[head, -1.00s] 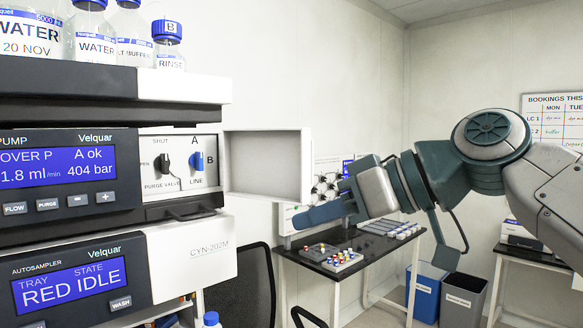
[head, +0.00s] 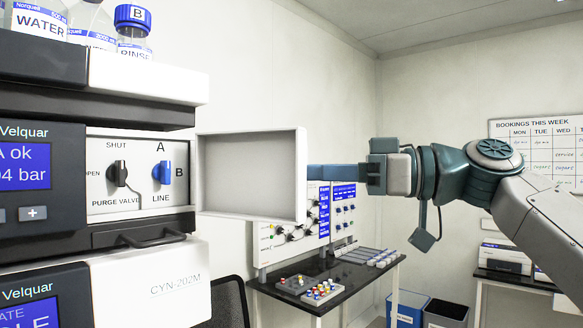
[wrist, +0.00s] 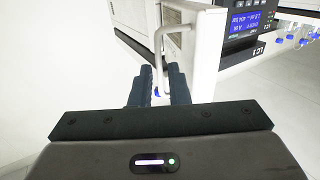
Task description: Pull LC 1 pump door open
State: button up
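The LC 1 pump door (head: 250,175) is white and stands swung wide open in the head view, its inner face toward me. The pump front behind it, with the purge valve knob (head: 118,174) and the blue line knob (head: 163,172), is exposed. In the wrist view the door's outer face (wrist: 195,50) carries a white bar handle (wrist: 158,50). My gripper (wrist: 160,75) has a finger on each side of the handle's lower end, with a gap between them; contact cannot be told. In the head view the fingertips are hidden behind the door's right edge.
Bottles, including the rinse bottle (head: 133,32), stand on top of the stack. The autosampler (head: 150,285) is below the pump. A dark bench (head: 325,272) with vial racks stands behind the door. Bins (head: 445,313) sit on the floor to the right.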

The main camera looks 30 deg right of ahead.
aim_at(292, 172)
jog(key=shift+x, duration=2.25)
jog(key=shift+c, duration=0.2)
